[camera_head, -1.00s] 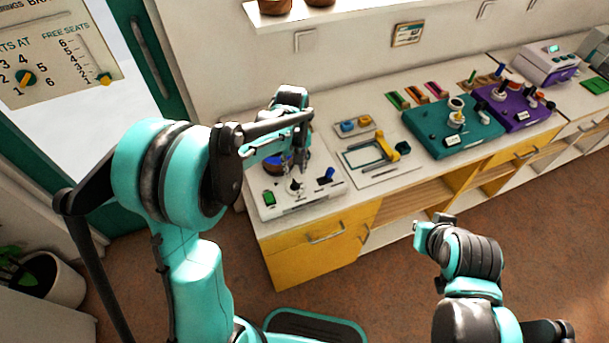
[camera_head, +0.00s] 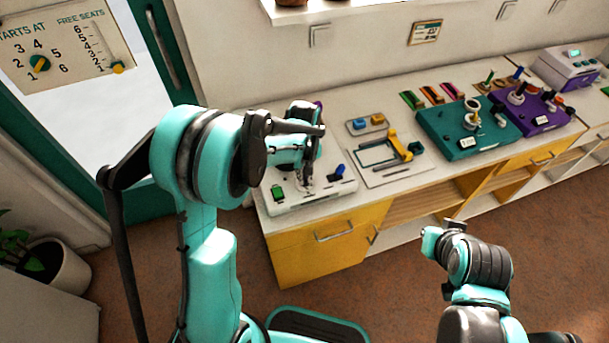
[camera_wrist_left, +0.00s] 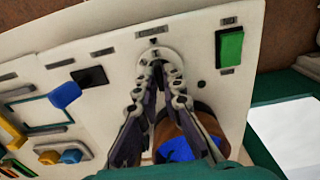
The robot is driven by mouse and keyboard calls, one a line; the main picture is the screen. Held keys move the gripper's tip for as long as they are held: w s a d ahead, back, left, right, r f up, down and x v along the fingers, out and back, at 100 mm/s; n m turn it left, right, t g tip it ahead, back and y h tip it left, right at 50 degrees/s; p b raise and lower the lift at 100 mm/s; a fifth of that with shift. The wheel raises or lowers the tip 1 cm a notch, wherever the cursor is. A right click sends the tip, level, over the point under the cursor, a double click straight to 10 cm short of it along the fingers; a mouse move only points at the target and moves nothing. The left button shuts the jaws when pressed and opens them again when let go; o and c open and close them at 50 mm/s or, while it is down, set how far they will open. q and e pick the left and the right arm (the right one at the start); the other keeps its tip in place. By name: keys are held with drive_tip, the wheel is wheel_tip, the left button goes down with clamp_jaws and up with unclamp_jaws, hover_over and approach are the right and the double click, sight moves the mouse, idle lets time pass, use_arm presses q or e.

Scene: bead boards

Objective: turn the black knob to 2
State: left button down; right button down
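A white panel (camera_head: 335,190) lies at the left end of the counter. The wrist view shows its pale round dial (camera_wrist_left: 153,48) with a dark mark near the top edge. My left gripper (camera_head: 308,187) points down over this dial. Its two fingertips, also in the wrist view (camera_wrist_left: 161,66), are close together right at the dial. The fingers cover the dial's middle, so I cannot make out the black knob or whether they hold it. My right gripper (camera_head: 437,237) hangs in front of the counter, away from the panel; its fingers are too small to read.
The panel also has a green block (camera_wrist_left: 229,48) and a blue lever (camera_wrist_left: 65,94). A brown container with blue inside (camera_wrist_left: 178,150) is beneath my left fingers. Boards stand further right, one teal (camera_head: 460,145). A wall sign (camera_head: 60,50) has a numbered dial.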

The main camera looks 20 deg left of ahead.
idle(0.3)
use_arm(q)
drive_tip(key=m, duration=0.4)
drive_tip(key=shift+m, duration=0.4)
drive_tip(key=m, duration=0.4)
drive_tip(key=shift+m+b, duration=0.35)
drive_tip(key=shift+m, duration=0.05)
drive_tip(key=c, duration=1.7)
unclamp_jaws()
wheel_tip(320, 180, up, 12)
